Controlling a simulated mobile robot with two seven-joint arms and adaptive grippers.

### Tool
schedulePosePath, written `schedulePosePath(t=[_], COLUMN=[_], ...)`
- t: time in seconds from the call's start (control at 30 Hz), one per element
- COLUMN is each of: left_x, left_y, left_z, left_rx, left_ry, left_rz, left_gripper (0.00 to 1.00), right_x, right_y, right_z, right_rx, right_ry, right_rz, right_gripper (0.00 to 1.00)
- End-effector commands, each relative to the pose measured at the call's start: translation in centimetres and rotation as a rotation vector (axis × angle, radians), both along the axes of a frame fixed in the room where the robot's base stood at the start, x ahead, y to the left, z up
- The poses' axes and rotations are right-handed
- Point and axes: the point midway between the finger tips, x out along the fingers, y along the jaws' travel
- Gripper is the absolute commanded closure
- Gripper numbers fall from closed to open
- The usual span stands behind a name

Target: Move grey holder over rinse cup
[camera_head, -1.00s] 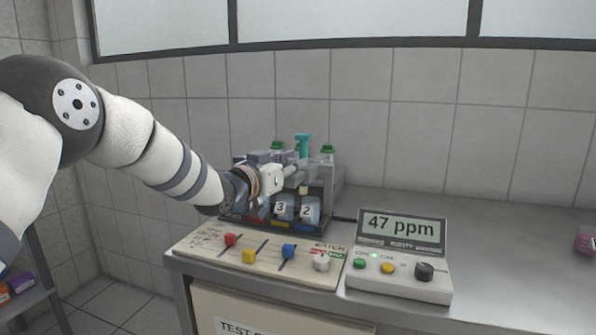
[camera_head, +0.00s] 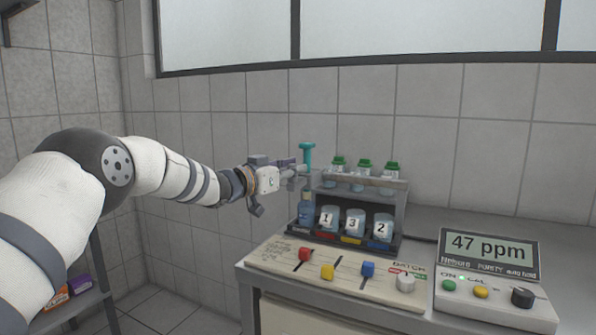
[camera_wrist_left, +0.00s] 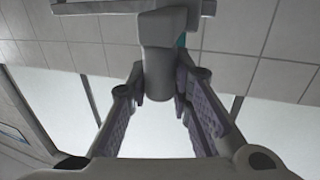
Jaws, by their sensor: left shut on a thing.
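My left gripper (camera_head: 284,175) is shut on the grey holder (camera_head: 300,172), left of the green-capped tubes. A teal T-shaped piece (camera_head: 307,155) stands up at the holder. In the left wrist view, the grey holder (camera_wrist_left: 157,70) shows as a thick block between the two fingers of my left gripper (camera_wrist_left: 158,92). The rinse cup (camera_head: 305,208), bluish and without a number, stands at the left end of the rack. The holder is above it in the picture; exact alignment in depth is unclear. My right gripper is out of view.
The grey rack (camera_head: 400,200) bears several green-capped tubes (camera_head: 364,168) above cups numbered 1 (camera_head: 327,219), 3 (camera_head: 354,222) and 2 (camera_head: 381,228). A slider panel (camera_head: 330,285) lies in front. A meter (camera_head: 487,250) reads 47 ppm at the right.

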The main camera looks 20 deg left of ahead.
Motion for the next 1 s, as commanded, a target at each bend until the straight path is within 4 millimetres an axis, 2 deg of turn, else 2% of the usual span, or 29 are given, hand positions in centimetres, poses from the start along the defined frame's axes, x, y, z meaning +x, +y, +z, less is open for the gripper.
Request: schedulePosePath(t=[0.4, 0.43, 0.5, 0.83, 0.93, 1.0], left_x=[0.0, 0.0, 0.0, -0.1, -1.1, -2.4], left_y=[0.6, 0.6, 0.6, 0.5, 0.8, 1.2], left_z=[-0.1, -0.1, -0.1, -0.1, 0.0, 0.1], left_rx=[0.001, 0.001, 0.001, 0.001, -0.001, -0.004], left_ry=[0.003, 0.003, 0.003, 0.002, 0.003, 0.001], left_rz=[0.009, 0.010, 0.010, 0.005, 0.005, 0.006], left_gripper=[1.00, 0.76, 0.60, 0.59, 0.59, 0.59], right_x=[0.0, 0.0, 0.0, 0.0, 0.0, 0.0], right_y=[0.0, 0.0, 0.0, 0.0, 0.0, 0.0], right_z=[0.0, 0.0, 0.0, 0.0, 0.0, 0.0], right_rx=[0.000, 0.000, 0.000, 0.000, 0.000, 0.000], right_ry=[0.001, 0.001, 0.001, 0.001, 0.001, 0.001], right_rz=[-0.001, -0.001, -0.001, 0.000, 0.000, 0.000], right_gripper=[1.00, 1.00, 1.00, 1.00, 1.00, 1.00])
